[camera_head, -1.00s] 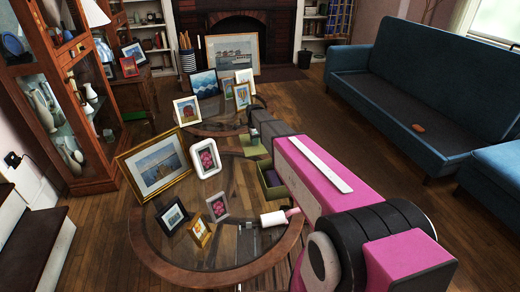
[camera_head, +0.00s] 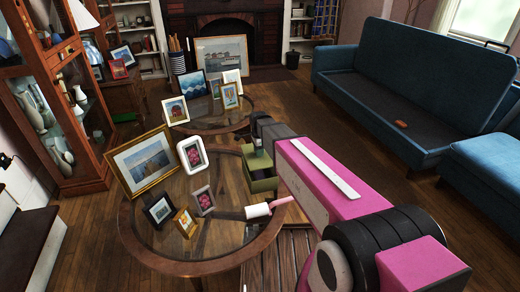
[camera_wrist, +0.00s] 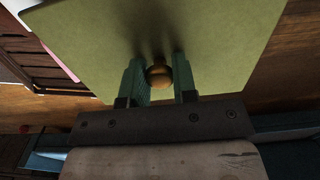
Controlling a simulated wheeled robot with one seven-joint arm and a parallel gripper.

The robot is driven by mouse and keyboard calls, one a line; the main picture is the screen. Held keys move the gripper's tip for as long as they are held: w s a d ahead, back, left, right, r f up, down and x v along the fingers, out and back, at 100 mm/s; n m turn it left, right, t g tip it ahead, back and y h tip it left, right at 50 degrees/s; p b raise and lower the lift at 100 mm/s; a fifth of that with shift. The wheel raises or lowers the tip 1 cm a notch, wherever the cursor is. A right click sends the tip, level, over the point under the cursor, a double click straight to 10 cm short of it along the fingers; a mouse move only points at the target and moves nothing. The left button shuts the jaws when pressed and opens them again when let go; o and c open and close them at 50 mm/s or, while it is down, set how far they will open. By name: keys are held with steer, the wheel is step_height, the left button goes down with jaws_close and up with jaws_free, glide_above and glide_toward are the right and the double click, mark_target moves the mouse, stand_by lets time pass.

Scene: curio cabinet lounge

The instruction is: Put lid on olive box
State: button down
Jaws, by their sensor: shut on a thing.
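The olive box (camera_head: 264,183) stands at the right edge of the near round glass table, partly hidden behind my arm. My gripper (camera_wrist: 160,78) is shut on the round wooden knob (camera_wrist: 158,75) of the olive lid. The flat square lid (camera_wrist: 215,45) fills most of the wrist view. I cannot tell whether the lid touches the box.
Several picture frames (camera_head: 144,165) stand on the left of the glass table (camera_head: 170,263). A white roller with a pink handle (camera_head: 258,211) lies near the box. A glass cabinet (camera_head: 85,175) is at left and a blue sofa (camera_head: 385,110) at right.

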steer(key=shift+s+d, duration=0.1)
steer(key=shift+s, duration=0.05)
stand_by(0.3)
steer(key=shift+f, duration=2.45)
steer(key=shift+f, duration=0.8)
steer(key=c, duration=0.8)
jaws_free()
step_height(320, 180, up, 11)
steer(key=shift+f, duration=0.1)
